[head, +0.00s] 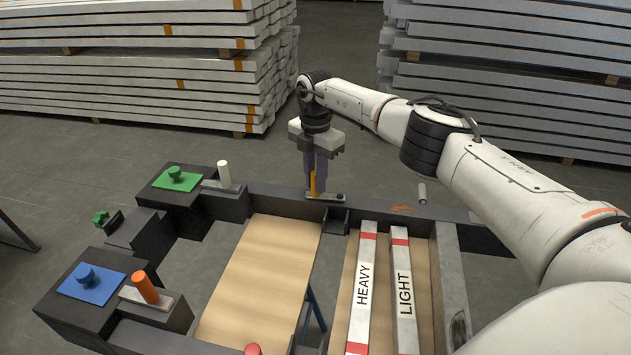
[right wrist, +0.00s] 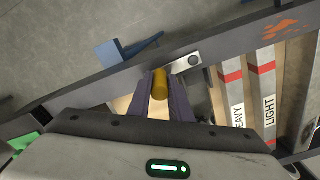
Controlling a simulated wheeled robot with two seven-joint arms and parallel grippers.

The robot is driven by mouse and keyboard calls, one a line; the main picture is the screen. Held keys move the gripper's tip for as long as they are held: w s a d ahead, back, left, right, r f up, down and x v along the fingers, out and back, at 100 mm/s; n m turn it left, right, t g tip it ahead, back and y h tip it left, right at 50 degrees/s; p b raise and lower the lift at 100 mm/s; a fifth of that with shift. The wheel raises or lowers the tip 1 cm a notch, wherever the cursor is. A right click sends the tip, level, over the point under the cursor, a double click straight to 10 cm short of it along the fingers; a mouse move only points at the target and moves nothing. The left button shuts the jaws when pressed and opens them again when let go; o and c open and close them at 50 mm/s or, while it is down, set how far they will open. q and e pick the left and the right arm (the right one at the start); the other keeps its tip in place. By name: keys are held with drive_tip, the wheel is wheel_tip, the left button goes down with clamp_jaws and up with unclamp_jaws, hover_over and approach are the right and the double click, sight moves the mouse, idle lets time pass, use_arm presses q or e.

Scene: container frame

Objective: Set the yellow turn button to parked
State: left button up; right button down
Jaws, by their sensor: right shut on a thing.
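The yellow turn button (head: 314,184) stands upright on the far rail of the frame, at the left end of a small grey plate (head: 340,196). My right gripper (head: 315,187) reaches down from above, with its purple fingers around the button. In the right wrist view the yellow button (right wrist: 160,80) sits between the two fingertips (right wrist: 159,88), and the grey plate (right wrist: 187,63) lies to its right. The gripper is shut on the button. The fingers hide part of the button. My left gripper is not in view.
A white peg (head: 224,174) and a green knob (head: 177,177) stand left of my right gripper. An orange peg (head: 146,288) and a blue knob (head: 86,275) are nearer. Bars marked HEAVY (head: 361,310) and LIGHT (head: 404,315) lie at the right. Beam stacks (head: 150,85) stand behind.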

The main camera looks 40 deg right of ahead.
drive_tip(key=shift+w+d+r, duration=0.1)
drive_tip(key=shift+w+d, duration=0.1)
idle(0.4)
drive_tip(key=c, duration=1.6)
unclamp_jaws()
wheel_tip(320, 180, up, 10)
drive_tip(key=shift+s+r, duration=0.1)
drive_tip(key=shift+r, duration=0.05)
